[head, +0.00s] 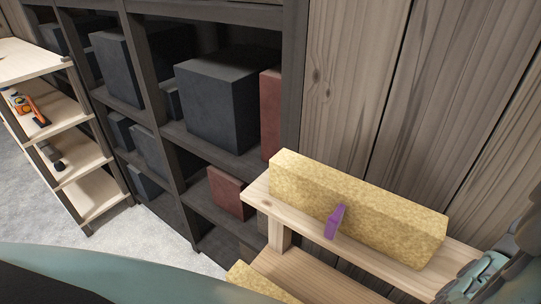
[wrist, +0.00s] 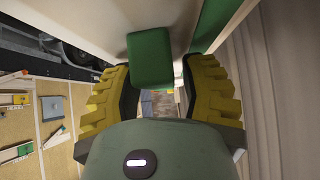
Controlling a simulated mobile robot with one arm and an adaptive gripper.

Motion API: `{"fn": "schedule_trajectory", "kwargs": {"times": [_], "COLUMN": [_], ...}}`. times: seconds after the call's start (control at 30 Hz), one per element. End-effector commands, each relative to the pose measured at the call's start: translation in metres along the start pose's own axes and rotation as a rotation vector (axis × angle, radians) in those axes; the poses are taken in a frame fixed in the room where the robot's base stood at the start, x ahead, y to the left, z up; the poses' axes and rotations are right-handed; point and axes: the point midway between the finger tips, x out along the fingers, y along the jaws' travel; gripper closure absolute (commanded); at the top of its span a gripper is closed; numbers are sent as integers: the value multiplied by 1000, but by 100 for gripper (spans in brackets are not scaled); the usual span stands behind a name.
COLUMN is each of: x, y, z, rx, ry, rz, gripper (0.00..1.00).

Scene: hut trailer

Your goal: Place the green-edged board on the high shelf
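In the wrist view a green block-like end (wrist: 150,58) shows just beyond and between my fingertips. A pale panel with a green strip (wrist: 205,25) lies beside it at upper right. These look like parts of the green-edged board, but its full shape is out of frame. My gripper (wrist: 157,78) has its yellow ribbed fingers apart, with no clear contact on the green end. In the head view no green edge shows, and the gripper itself cannot be made out. A light wooden shelf plank (head: 256,190) stands at right; I cannot tell if it is the high shelf.
A dark rack (head: 175,185) holds several dark and reddish boxes. A light wooden rack (head: 25,62) at left holds an orange tool (head: 28,107). Pale floor (head: 140,235) is open between.

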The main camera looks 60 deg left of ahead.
Motion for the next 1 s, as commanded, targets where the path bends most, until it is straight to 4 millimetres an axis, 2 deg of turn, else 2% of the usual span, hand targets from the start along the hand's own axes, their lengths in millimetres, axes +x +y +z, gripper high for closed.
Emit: {"fn": "schedule_trajectory", "kwargs": {"times": [0.37, 0.47, 0.67, 1.0], "x": [-3, -10, -37, -96], "y": [-1, -2, -3, -2], "z": [0, 1, 3, 0], "rx": [-2, -3, -4, -4], "ry": [1, 2, 4, -5], "rz": [-2, -2, -9, -7], "gripper": [55, 55, 55, 55]}}
